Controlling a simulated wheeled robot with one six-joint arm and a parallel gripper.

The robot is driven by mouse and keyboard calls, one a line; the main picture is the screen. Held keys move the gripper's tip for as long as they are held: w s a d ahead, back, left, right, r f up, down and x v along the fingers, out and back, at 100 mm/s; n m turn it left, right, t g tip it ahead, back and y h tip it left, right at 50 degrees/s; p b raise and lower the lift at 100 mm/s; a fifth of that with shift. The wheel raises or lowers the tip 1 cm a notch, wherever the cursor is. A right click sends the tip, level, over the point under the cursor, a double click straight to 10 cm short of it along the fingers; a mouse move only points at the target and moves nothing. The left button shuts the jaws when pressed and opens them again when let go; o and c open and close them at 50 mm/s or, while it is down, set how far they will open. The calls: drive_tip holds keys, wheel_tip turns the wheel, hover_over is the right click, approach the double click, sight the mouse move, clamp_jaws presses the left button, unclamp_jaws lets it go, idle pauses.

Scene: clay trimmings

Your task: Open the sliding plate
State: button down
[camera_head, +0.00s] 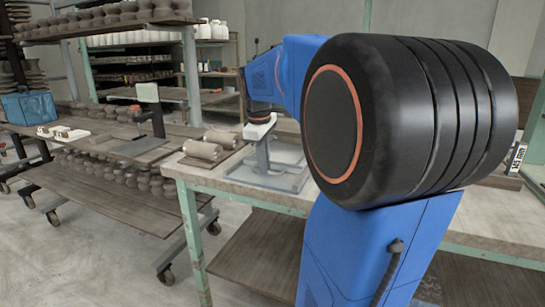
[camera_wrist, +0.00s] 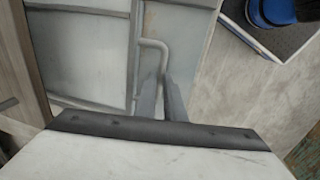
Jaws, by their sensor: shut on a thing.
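A shallow grey metal box (camera_head: 290,178) with a flat top sits on the workbench below my wrist. In the wrist view its top shows as grey panels, with a larger panel (camera_wrist: 85,55) left of a vertical seam and a narrower panel (camera_wrist: 190,38) right of it. A bent grey rod handle (camera_wrist: 152,44) stands by the seam. My gripper (camera_wrist: 161,88) reaches down with its two fingers close together on the handle's near end. The exact contact is partly hidden by the fingers. The gripper also shows in the head view (camera_head: 262,155), small and pointing down.
The workbench (camera_head: 235,188) has clear room beside the box. Clay pieces (camera_head: 203,148) lie on a board to its left. A cart (camera_head: 95,190) with clay pieces and a blue crate (camera_head: 27,106) stand farther left. My arm hides much of the bench's right side.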

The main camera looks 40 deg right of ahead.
drive_tip(key=a, duration=0.2)
drive_tip(key=s+a, duration=0.1)
drive_tip(key=a, duration=0.1)
drive_tip(key=s+a, duration=0.1)
drive_tip(key=a, duration=0.1)
drive_tip(key=shift+s+a, duration=0.1)
drive_tip(key=shift+s, duration=0.15)
drive_tip(key=c, duration=1.8)
unclamp_jaws()
drive_tip(key=shift+c, duration=0.2)
drive_tip(key=shift+r, duration=0.1)
wheel_tip(320, 180, up, 17)
drive_tip(key=s+a, duration=0.1)
drive_tip(key=a, duration=0.2)
drive_tip(key=shift+s, duration=0.15)
